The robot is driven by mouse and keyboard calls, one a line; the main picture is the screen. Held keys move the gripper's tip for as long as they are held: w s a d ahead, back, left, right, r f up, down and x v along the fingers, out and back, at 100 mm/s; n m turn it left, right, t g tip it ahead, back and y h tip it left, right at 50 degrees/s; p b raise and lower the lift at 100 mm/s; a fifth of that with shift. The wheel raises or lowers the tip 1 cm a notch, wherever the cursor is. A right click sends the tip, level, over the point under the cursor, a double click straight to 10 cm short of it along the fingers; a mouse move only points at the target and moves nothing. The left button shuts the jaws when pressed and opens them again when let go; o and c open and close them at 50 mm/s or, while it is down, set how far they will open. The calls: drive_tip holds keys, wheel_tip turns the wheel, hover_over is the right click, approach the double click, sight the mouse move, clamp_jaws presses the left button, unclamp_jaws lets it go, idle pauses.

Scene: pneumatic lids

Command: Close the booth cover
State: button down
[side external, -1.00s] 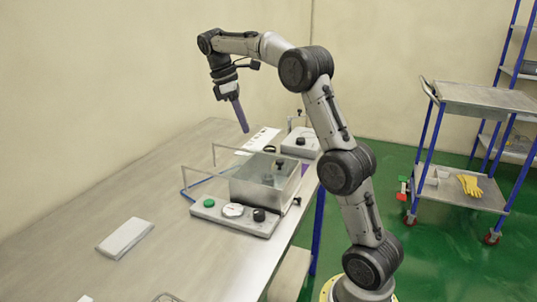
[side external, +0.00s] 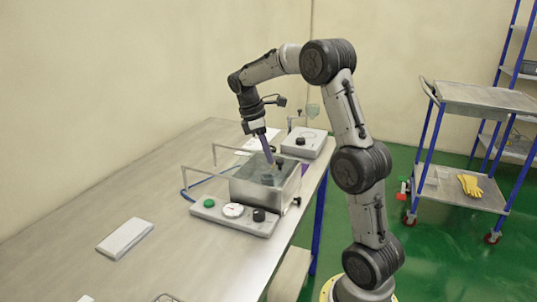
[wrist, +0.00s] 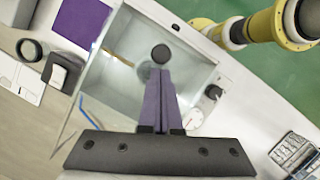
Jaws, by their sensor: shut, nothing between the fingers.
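The booth (side external: 262,190) is a clear-walled box on a grey base with a green button, a gauge and a black knob. In the wrist view the booth (wrist: 203,72) shows open from above. A clear pane, apparently the cover (wrist: 82,95), stands raised along its left side, seen nearly edge-on. In the side view thin grey bars (side external: 198,173) show at the booth's left; their link to the cover is hard to make out. My gripper (side external: 270,161), with purple fingers, is shut and empty, pointing down over the booth. Whether its tips are inside is unclear. A dark round item (wrist: 161,54) shows just beyond the fingertips.
A second grey unit with a black knob (side external: 300,141) stands behind the booth. A blue hose (side external: 188,190) runs at the booth's left. A flat grey block (side external: 125,239) lies on the bench at front left. The bench between is largely clear. A trolley stands right.

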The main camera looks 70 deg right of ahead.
drive_tip(key=shift+s, duration=0.15)
drive_tip(key=shift+s, duration=1.15)
